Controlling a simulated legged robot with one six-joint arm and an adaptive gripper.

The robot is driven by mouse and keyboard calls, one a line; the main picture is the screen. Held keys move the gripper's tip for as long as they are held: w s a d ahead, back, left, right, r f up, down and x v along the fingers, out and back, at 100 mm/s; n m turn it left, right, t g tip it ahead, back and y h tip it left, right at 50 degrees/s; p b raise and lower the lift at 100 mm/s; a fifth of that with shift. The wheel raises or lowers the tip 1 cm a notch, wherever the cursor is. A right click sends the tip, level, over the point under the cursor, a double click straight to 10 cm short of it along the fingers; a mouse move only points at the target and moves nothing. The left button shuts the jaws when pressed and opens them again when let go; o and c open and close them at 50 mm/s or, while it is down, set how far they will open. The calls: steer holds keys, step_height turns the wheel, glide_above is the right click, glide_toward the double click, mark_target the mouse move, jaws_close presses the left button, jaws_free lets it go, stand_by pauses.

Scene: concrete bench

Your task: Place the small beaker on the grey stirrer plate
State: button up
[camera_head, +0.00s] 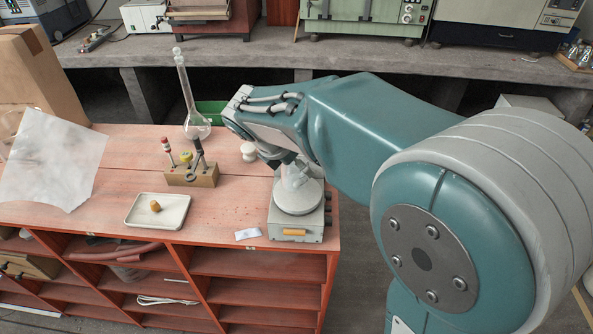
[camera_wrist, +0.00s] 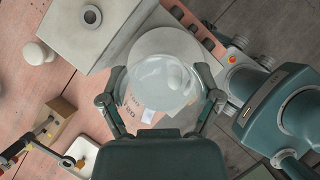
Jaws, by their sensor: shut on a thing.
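The small beaker (camera_wrist: 160,80) is clear glass. In the wrist view it sits between the two fingers of my gripper (camera_wrist: 162,92), which is shut on it from both sides. In the head view my gripper (camera_head: 282,158) points down, and the beaker (camera_head: 293,178) shows partly beneath it. The grey stirrer plate (camera_head: 298,203) has a pale round top on a boxy body at the bench's right front. The beaker is upright over the round top. I cannot tell whether its base touches. In the wrist view the round top (camera_wrist: 165,38) shows behind the beaker.
A wooden block (camera_head: 192,176) with upright tools stands left of the stirrer. A white tray (camera_head: 158,211) with a small cork lies front left. A glass flask (camera_head: 196,125) and a white knob-shaped piece (camera_head: 248,151) stand farther back. A grey box (camera_wrist: 92,32) is close by.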

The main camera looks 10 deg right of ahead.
steer(key=shift+d+f, duration=0.25)
steer(key=shift+f, duration=0.35)
steer(key=shift+d+f, duration=0.25)
steer(key=shift+f, duration=0.35)
steer(key=o, duration=1)
steer(key=shift+a+f, duration=0.1)
steer(key=shift+a, duration=0.1)
steer(key=shift+o, duration=0.2)
steer(key=shift+a, duration=0.2)
steer(key=shift+d, duration=0.2)
